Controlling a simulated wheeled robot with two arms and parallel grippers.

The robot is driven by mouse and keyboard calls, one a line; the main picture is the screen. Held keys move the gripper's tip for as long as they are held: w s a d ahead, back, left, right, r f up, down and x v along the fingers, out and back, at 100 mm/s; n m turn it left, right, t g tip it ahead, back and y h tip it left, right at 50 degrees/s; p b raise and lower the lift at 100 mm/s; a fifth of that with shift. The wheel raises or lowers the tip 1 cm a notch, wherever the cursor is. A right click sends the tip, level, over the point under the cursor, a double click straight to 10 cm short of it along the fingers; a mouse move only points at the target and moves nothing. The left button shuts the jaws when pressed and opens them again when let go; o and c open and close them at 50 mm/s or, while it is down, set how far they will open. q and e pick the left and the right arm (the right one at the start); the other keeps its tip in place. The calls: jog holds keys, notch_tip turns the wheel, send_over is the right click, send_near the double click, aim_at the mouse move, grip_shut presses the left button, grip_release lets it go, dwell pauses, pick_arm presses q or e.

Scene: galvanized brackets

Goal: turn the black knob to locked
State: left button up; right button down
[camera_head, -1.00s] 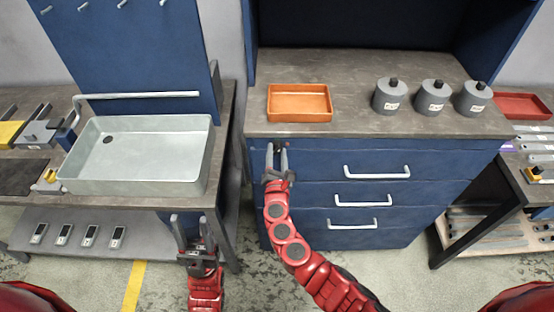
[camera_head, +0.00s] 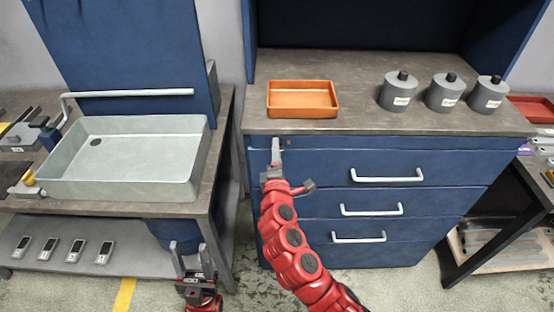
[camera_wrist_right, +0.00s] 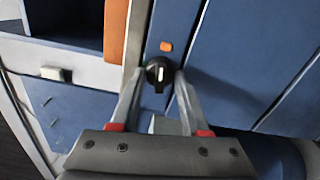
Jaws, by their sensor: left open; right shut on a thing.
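The black knob (camera_wrist_right: 157,72) is on the blue front of the drawer cabinet. In the right wrist view it shows a white pointer line, roughly upright in that picture. My right gripper (camera_wrist_right: 160,84) has one fingertip on each side of the knob and is shut on it. In the head view this gripper (camera_head: 276,150) is at the cabinet's upper left corner, its fingers nearly in line, and the knob is hidden behind it. A small orange mark (camera_wrist_right: 166,46) is beside the knob. My left gripper (camera_head: 193,258) is open and empty, low in front of the left bench.
The drawer cabinet has several drawers with pale handles (camera_head: 387,175). On its top stand an orange tray (camera_head: 302,112) and grey canisters with black knobs (camera_head: 398,97). A grey basin (camera_head: 125,188) is on the left bench. Floor between the benches is free.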

jog(key=shift+f+m+b, duration=0.1)
jog(key=shift+m+b, duration=0.65)
jog(key=shift+m, duration=0.15)
jog(key=shift+c, duration=1.9)
grip_release()
jog(key=shift+s, duration=0.15)
jog(key=s, duration=1.7)
